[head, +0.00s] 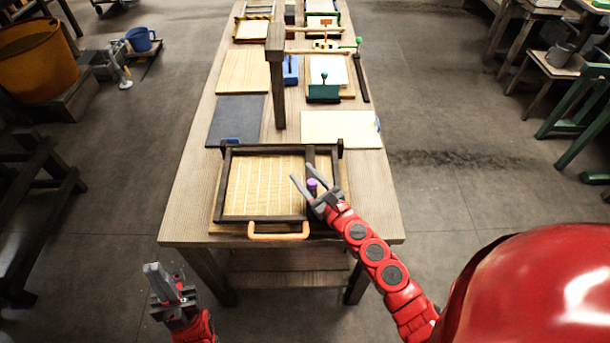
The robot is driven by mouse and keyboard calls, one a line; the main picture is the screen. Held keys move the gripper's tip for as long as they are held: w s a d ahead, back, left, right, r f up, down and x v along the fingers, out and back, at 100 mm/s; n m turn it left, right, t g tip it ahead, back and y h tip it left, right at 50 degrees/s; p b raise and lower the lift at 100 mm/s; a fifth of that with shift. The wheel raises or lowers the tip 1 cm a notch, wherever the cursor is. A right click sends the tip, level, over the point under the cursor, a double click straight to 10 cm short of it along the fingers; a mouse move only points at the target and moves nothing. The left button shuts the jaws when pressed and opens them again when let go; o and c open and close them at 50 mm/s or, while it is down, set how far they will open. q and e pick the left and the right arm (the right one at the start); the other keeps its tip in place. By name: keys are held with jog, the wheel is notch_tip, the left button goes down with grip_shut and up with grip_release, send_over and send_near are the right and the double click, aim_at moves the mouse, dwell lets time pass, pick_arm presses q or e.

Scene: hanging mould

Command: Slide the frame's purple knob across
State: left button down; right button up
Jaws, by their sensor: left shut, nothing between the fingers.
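The frame (262,217) is dark, with a pale slatted panel inside and an orange handle (278,235) at its near edge. It lies on the near end of the table. The small purple knob (312,184) is at the right part of the frame, by a dark upright bar. My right gripper (303,175) is open over the frame, its two fingers spread with the knob showing between them. I cannot tell whether they touch it. My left gripper (155,270) is shut and empty, low at the left, off the table's near edge.
A dark post (277,90) stands on the table (180,205) beyond the frame. A dark slate panel (235,121) and a pale board (340,128) lie behind it. A green block (323,92) and other fixtures are farther back.

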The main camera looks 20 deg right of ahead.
grip_shut()
dwell(1.1)
